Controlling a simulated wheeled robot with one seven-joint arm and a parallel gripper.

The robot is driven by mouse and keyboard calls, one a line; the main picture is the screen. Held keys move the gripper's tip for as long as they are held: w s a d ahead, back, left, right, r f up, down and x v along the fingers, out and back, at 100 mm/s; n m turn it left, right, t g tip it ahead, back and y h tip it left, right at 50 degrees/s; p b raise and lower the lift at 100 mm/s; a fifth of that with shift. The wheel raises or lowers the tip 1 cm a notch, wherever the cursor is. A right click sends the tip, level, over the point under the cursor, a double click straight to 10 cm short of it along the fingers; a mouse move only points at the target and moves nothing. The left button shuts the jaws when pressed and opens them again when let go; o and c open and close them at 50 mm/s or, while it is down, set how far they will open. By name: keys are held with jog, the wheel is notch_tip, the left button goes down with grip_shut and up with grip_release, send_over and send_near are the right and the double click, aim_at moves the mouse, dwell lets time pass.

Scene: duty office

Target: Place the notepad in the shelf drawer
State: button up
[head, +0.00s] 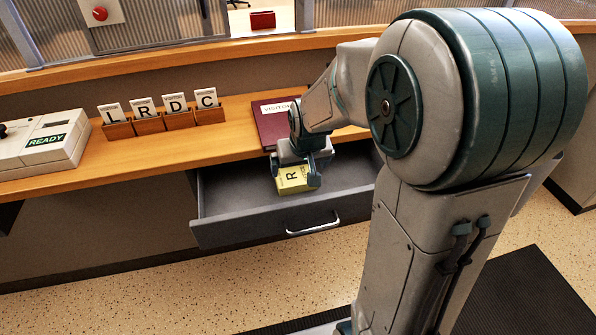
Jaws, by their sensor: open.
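The shelf drawer (262,226) is pulled open below the wooden counter. My gripper hides part of the notepad, and my arm hides the drawer's right end.
A dark red visitor book (270,128) lies on the counter (215,148) above the drawer. Several lettered cards stand in wooden holders (165,122) to the left. The drawer's left part is clear.

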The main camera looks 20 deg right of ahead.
jog(key=s+r+g, duration=0.1)
jog(key=s+r, duration=0.1)
jog(key=s, duration=0.7)
jog(key=s+r+g, duration=0.1)
jog(key=s+r, duration=0.2)
jog(key=s, duration=0.7)
jog(key=shift+a+r, duration=0.2)
jog(key=shift+r, duration=0.15)
